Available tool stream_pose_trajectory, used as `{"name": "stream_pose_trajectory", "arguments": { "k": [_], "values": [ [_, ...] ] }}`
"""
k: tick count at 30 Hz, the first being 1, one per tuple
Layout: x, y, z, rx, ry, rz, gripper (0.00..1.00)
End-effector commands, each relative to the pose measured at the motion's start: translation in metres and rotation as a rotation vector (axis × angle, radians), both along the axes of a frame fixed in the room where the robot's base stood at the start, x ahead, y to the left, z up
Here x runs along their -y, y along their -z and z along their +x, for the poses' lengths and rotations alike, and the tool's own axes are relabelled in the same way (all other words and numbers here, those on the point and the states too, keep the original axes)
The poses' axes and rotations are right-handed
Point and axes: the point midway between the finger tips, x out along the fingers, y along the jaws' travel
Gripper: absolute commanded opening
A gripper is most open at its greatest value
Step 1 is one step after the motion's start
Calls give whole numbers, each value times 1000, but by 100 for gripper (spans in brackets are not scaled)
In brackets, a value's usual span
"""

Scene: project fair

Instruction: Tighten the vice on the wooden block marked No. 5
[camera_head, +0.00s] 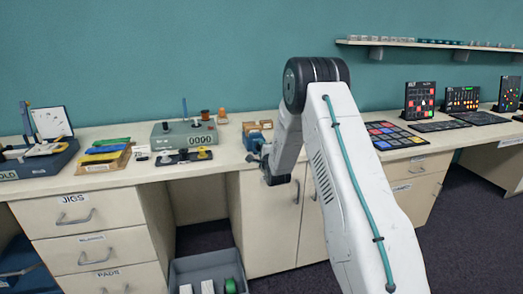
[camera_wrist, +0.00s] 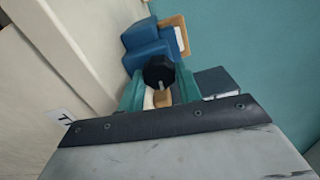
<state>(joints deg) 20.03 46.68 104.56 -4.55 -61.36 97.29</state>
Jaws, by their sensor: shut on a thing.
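The blue vice (camera_wrist: 146,42) is at the bench's front edge in the wrist view. It also shows in the head view (camera_head: 254,141), partly behind my arm. Its black knob (camera_wrist: 159,70) faces the wrist camera. My gripper (camera_wrist: 159,85) has its teal fingers on either side of the knob and is shut on it. A tan wooden piece (camera_wrist: 177,22) with a pale face shows behind the vice. I cannot read a No. 5 on it or tell how firmly the vice grips it. A light wooden bit (camera_wrist: 162,98) shows between the fingers.
The bench (camera_head: 130,176) has drawers below. A grey counter box (camera_head: 184,135), coloured pads (camera_head: 104,150) and a dark board with knobs (camera_head: 183,157) stand left of the vice. Button panels (camera_head: 390,135) lie to the right. A grey crate (camera_head: 205,265) is on the floor.

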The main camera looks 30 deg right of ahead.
Motion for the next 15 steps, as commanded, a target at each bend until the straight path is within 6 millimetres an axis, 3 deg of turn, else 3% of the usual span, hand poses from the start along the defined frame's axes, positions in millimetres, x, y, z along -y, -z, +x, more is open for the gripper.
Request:
{"name": "stream_pose_trajectory", "arguments": {
  "k": [15],
  "values": [
    [0,4,-1,133,2,473,12]
  ]
}}
